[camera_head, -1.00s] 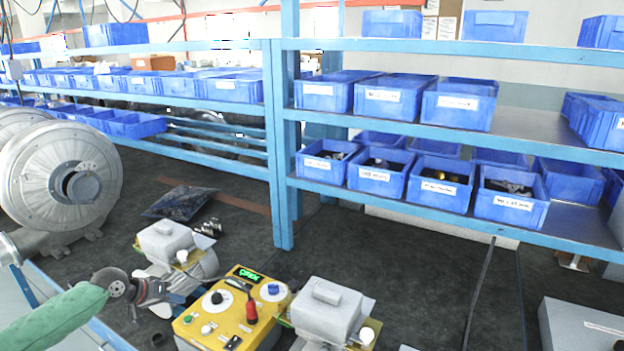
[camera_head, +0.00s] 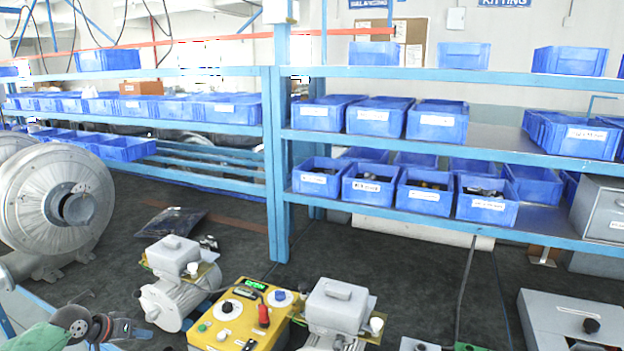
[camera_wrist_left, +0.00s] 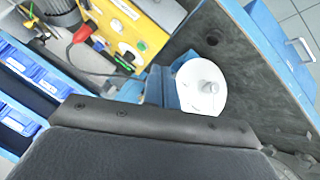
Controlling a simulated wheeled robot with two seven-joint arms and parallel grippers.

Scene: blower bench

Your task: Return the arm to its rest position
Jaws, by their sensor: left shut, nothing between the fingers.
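My left gripper (camera_head: 142,333) is at the lower left of the head view, at the end of my green-sleeved arm. It is shut and empty. It is below the left grey motor unit (camera_head: 172,285) in the picture and left of the yellow control box (camera_head: 238,318); I cannot tell the exact gap to either. In the left wrist view a dark part of my wrist fills the bottom. The yellow box (camera_wrist_left: 128,22) with its red-handled lead shows at the top there. My right gripper is not in view.
A large grey blower (camera_head: 50,200) stands at the left. A second motor unit (camera_head: 335,308) is right of the yellow box. Blue shelving (camera_head: 275,200) with several blue bins stands behind. A grey box (camera_head: 570,325) is at the lower right. A white disc (camera_wrist_left: 202,86) shows in the wrist view.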

